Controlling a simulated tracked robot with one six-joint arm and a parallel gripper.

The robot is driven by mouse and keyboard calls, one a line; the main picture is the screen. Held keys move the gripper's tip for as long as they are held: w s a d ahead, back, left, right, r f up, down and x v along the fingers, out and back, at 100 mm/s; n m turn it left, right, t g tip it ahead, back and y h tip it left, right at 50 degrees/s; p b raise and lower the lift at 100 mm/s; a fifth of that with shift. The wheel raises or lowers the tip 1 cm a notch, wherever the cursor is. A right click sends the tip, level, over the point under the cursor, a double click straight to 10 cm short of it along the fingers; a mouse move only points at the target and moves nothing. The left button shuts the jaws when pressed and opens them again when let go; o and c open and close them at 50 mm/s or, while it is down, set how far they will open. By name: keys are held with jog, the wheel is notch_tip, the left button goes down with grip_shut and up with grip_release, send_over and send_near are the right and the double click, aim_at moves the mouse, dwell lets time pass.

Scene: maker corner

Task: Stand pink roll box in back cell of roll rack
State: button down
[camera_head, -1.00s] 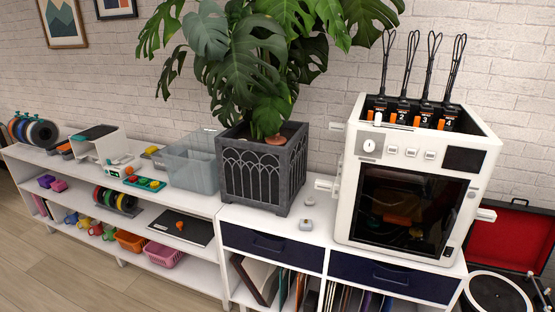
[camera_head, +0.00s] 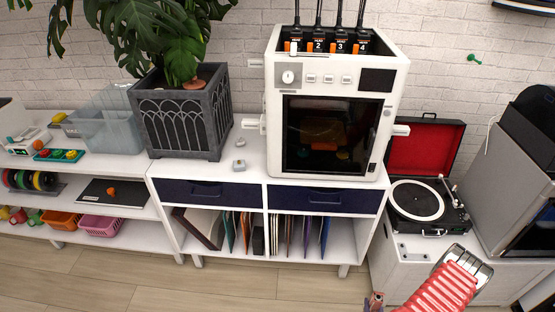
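I see no pink roll box that I can identify in the head view. A rack of coloured rolls (camera_head: 32,181) lies on the middle shelf at the left, partly cut off by the picture edge; I cannot tell whether it is the roll rack of the task. My gripper is not recognisable in view. A pinkish-red ribbed part (camera_head: 446,289) with a grey metal end shows at the bottom right; I cannot tell whether it is mine.
A white printer (camera_head: 395,85) and a potted plant (camera_head: 182,120) stand on the cabinet (camera_head: 345,178). A record player (camera_head: 416,205) is at the right. Pink (camera_head: 101,226) and orange (camera_head: 62,221) baskets sit on the low shelf. Open floor (camera_head: 265,285) lies in front.

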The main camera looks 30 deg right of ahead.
jog(key=w+d+r, duration=0.1)
jog(key=w+r, duration=0.9)
jog(key=r, duration=0.2)
jog(key=w+a+r+n+t+y, duration=0.1)
jog(key=w+a+r, duration=0.3)
jog(key=w+r, duration=0.3)
jog(key=w+a+r+n, duration=0.1)
jog(key=w+a+r, duration=0.2)
jog(key=w+r, duration=0.4)
jog(key=w+a+r+n+y, duration=0.2)
jog(key=w+a+r, duration=0.2)
jog(key=a+r, duration=0.5)
jog(key=w+a+r+n+t+y, duration=0.1)
jog(key=w+a+r+n+y, duration=0.1)
jog(key=w+a+r, duration=0.3)
jog(key=w+a+r+n+y, duration=0.2)
jog(key=w+a+r, duration=0.3)
jog(key=a+r, duration=0.9)
jog(key=a, duration=0.6)
jog(key=shift+w+t+y, duration=0.25)
jog(key=shift+t+y, duration=0.15)
